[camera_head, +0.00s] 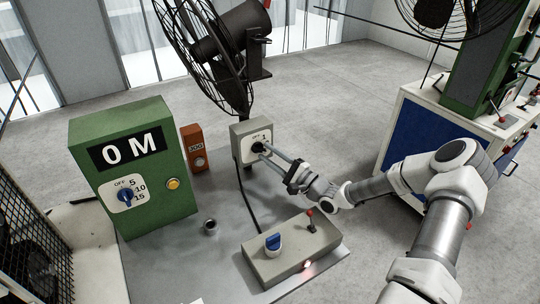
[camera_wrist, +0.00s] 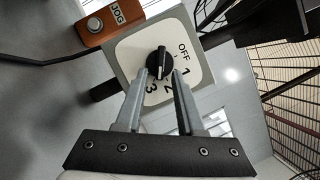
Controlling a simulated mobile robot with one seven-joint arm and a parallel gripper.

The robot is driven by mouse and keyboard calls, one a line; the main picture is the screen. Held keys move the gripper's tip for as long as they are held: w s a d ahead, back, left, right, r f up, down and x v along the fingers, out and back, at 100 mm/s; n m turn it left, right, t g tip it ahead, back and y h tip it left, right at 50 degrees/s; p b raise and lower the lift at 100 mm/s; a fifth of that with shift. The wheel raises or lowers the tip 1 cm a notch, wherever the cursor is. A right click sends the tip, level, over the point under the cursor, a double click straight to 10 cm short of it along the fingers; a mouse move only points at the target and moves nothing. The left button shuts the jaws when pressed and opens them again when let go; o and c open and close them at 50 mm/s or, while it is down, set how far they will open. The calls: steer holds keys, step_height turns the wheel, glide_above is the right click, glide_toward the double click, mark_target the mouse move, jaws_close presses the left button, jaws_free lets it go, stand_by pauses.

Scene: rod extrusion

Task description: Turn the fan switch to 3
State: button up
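The fan switch is a black knob (camera_wrist: 158,62) on a white dial plate marked OFF, 1, 2 and 3 in the wrist view. Its grey box (camera_head: 242,132) stands below the fan (camera_head: 215,50) in the head view. The knob's long grip runs roughly up and down in the wrist picture; the setting it points to is hard to read. My gripper (camera_wrist: 162,73) is open, its two fingers reaching toward the dial with the tips close to the knob's lower end, one on each side. Contact cannot be told. In the head view my gripper (camera_head: 264,151) partly hides the dial.
A green box (camera_head: 160,200) with its own dial stands at left, and an orange JOG box (camera_head: 195,148) is beside the fan switch. A grey control box (camera_head: 285,255) with a blue knob and red-topped lever lies below my gripper. A black cable runs down behind it.

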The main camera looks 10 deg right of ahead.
steer(key=shift+s+d, duration=0.1)
steer(key=v, duration=1.7)
steer(key=shift+b, duration=0.35)
